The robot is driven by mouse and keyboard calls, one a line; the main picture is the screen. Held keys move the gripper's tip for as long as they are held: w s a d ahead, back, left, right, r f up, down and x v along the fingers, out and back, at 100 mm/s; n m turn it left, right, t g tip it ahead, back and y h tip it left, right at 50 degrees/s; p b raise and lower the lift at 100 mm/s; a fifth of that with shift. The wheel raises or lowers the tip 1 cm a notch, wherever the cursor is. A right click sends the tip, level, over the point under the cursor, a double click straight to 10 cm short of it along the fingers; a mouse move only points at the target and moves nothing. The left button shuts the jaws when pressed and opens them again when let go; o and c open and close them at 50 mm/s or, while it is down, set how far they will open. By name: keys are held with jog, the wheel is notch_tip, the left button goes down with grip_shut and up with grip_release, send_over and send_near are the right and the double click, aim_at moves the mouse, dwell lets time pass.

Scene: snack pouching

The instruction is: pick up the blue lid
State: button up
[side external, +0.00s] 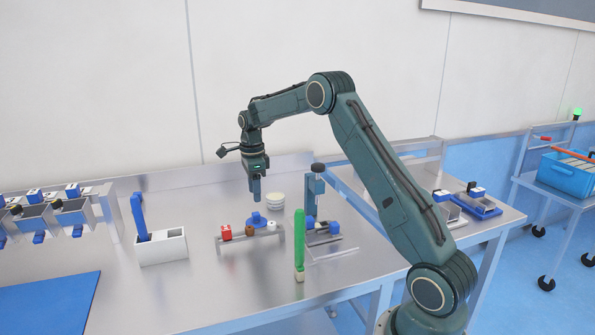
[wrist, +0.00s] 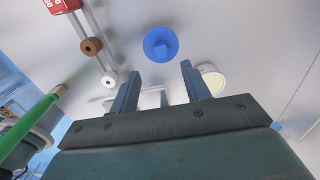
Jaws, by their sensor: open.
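The blue lid (side external: 257,218) is a round disc with a raised knob, lying on the metal table just behind a low rail in the side view. In the wrist view the blue lid (wrist: 161,44) shows whole, ahead of the fingertips and roughly centred between them. My gripper (side external: 256,200) points down above the lid, with a small gap seeming to separate them. In the wrist view my gripper (wrist: 159,72) has its two fingers apart with nothing between them.
The low rail (side external: 232,241) carries a red block (side external: 226,232) and small brown and white pieces. A white stack (side external: 275,202) stands behind right of the lid. A green upright cylinder (side external: 299,240) and a post stand (side external: 315,190) are to the right. A white box (side external: 162,248) is left.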

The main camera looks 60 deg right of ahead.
aim_at(256, 213)
jog(key=shift+f, duration=1.2)
jog(key=shift+f, duration=2.6)
jog(key=shift+w, duration=0.1)
grip_shut()
